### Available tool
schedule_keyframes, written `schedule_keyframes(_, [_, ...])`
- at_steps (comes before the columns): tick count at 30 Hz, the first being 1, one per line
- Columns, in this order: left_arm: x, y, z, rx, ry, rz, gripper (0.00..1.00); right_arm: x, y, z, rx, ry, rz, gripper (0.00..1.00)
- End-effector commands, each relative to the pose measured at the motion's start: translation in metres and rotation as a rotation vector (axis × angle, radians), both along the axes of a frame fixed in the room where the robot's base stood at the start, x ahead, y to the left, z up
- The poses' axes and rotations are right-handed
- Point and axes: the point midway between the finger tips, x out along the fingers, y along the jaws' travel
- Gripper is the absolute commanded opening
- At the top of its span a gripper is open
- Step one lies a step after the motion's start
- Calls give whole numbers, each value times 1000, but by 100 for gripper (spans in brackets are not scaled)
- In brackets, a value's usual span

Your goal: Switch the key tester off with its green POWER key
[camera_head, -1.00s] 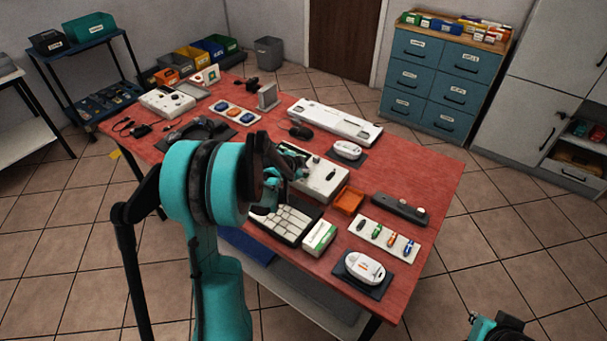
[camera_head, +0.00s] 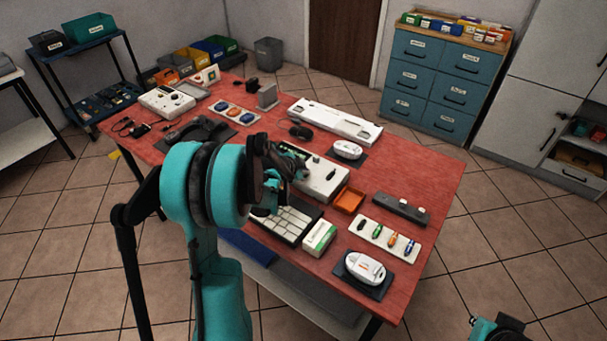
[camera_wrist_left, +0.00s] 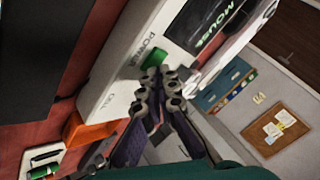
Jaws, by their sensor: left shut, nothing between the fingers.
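The key tester (camera_head: 326,182) is a white box at the middle of the red table, partly hidden by my left gripper in the head view. In the left wrist view its white top (camera_wrist_left: 118,80) carries the word POWER and a dark screen reading MOUSE. The green POWER key (camera_wrist_left: 155,57) shows there beside that word, partly covered by my fingertips. My left gripper (camera_wrist_left: 158,78) is shut and empty, its tips at the near side of the key; whether they touch it I cannot tell. It also shows over the tester's left part in the head view (camera_head: 300,170).
An orange tray (camera_head: 349,201) stands close to the tester's right. A white keypad (camera_head: 287,222) and a green-white box (camera_head: 319,237) lie in front. A white keyboard-like bar (camera_head: 335,121) lies behind. Part of my right arm shows at the bottom right.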

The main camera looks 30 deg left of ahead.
Motion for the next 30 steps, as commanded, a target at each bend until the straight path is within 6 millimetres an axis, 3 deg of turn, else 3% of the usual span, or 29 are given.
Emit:
schedule_keyframes(13, [0,0,-3,0,0,0,0,0,0,-3,0,0,0,0])
schedule_keyframes(30, [0,0,9,0,0,0,0,0,0,5,0,0,0,0])
